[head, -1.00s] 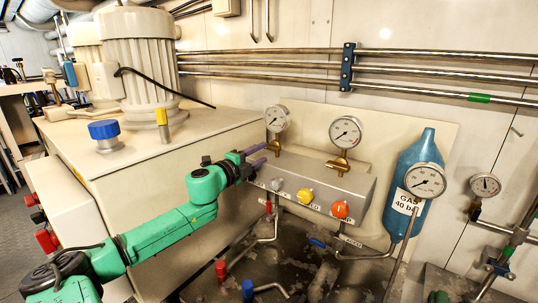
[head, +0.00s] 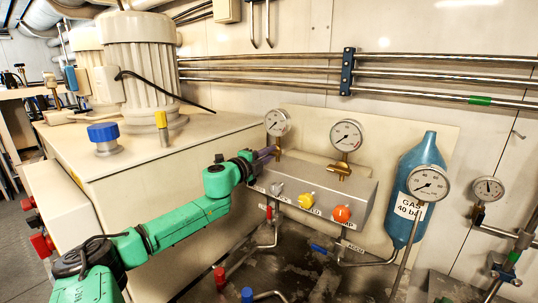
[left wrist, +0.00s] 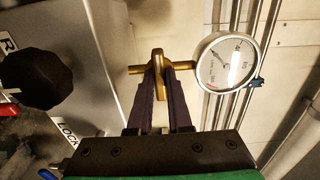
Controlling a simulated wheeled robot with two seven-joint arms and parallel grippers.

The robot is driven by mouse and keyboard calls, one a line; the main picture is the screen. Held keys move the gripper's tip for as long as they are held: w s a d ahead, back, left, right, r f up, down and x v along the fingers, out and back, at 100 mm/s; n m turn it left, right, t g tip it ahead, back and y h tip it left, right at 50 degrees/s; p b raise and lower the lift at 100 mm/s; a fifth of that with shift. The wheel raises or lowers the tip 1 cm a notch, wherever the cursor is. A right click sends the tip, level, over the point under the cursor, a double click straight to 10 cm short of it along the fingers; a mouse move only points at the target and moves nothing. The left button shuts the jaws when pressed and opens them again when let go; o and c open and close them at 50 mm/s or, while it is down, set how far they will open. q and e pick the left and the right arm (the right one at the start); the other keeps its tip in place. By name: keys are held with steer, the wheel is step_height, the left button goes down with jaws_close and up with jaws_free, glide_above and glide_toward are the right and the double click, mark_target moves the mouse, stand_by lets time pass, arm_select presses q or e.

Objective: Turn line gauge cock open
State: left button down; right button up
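The left gauge (head: 277,122) stands on the grey valve block (head: 330,187), with its brass cock mostly hidden behind my gripper in the head view. My left gripper (head: 268,153) reaches this cock from the left. In the left wrist view, the brass cock handle (left wrist: 158,58) lies between the two dark purple fingers (left wrist: 160,80), which look closed on its sides. The left gauge also shows there (left wrist: 228,62), close to the right. A second gauge (head: 346,136) with its own brass cock (head: 338,168) stands to the right. My right gripper is not in view.
Grey, yellow (head: 306,201) and orange (head: 342,213) knobs sit on the block's front. A black knob (left wrist: 40,78) is beside the gripper in the left wrist view. A blue gas bottle (head: 415,190) stands right of the block. A large cream housing (head: 170,200) lies behind my arm.

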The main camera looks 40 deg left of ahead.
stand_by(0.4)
arm_select(q)
steer(key=m, duration=0.3)
steer(key=shift+m, duration=0.4)
steer(key=m, duration=0.4)
steer(key=shift+m, duration=0.3)
steer(key=m+b, duration=0.1)
steer(key=m, duration=0.4)
steer(key=shift+m+b, duration=0.75)
steer(key=shift+m, duration=1.55)
steer(key=shift+r, duration=0.1)
steer(key=c, duration=0.8)
jaws_free()
steer(key=shift+c, duration=0.2)
